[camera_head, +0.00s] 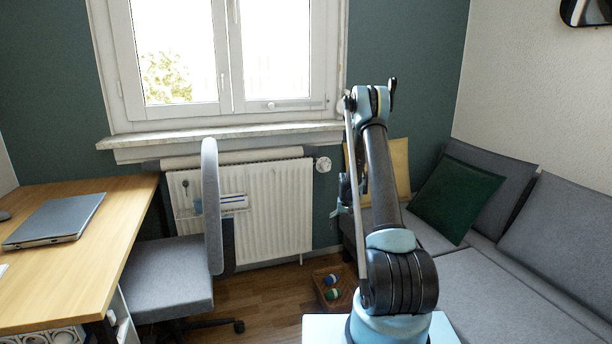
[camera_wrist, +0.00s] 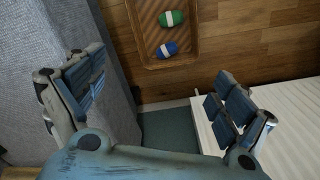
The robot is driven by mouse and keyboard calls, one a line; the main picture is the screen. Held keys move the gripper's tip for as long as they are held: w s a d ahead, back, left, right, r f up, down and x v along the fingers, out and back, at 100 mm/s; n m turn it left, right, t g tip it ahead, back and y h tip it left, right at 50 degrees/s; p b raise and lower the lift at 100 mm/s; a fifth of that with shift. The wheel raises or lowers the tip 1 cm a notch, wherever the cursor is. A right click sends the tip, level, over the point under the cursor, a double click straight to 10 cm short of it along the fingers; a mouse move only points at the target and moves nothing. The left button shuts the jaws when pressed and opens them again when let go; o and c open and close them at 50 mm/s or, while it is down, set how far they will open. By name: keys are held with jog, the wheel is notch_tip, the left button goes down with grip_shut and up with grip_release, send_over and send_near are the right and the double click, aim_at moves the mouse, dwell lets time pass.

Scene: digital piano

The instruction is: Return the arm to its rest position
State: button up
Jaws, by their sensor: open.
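My arm (camera_head: 385,190) stands raised and folded in the middle of the head view. My gripper (camera_head: 344,196) hangs on the far left side of the arm, partly hidden by it. In the wrist view my gripper (camera_wrist: 160,95) is open, its two fingers wide apart with nothing between them. It points down toward the floor and is clear of the things around it.
A wooden tray (camera_wrist: 147,45) on the floor holds a green-and-white item (camera_wrist: 173,18) and a blue-and-white item (camera_wrist: 166,50). A grey sofa (camera_head: 520,290) is on the right. A radiator (camera_head: 275,215), chair (camera_head: 165,275) and desk (camera_head: 110,225) with a laptop (camera_head: 55,220) are left.

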jog(key=s+r, duration=1.1)
jog(key=r, duration=0.4)
jog(key=s+r, duration=1.2)
jog(key=r, duration=0.2)
jog(key=s+r+n+t, duration=0.1)
jog(key=s+r+t, duration=0.1)
jog(key=s, duration=2.2)
jog(key=s+f, duration=0.5)
jog(key=s, duration=0.2)
jog(key=shift+s+n, duration=0.3)
jog(key=shift+s, duration=0.05)
jog(key=shift+w+f, duration=0.2)
jog(key=shift+w, duration=0.25)
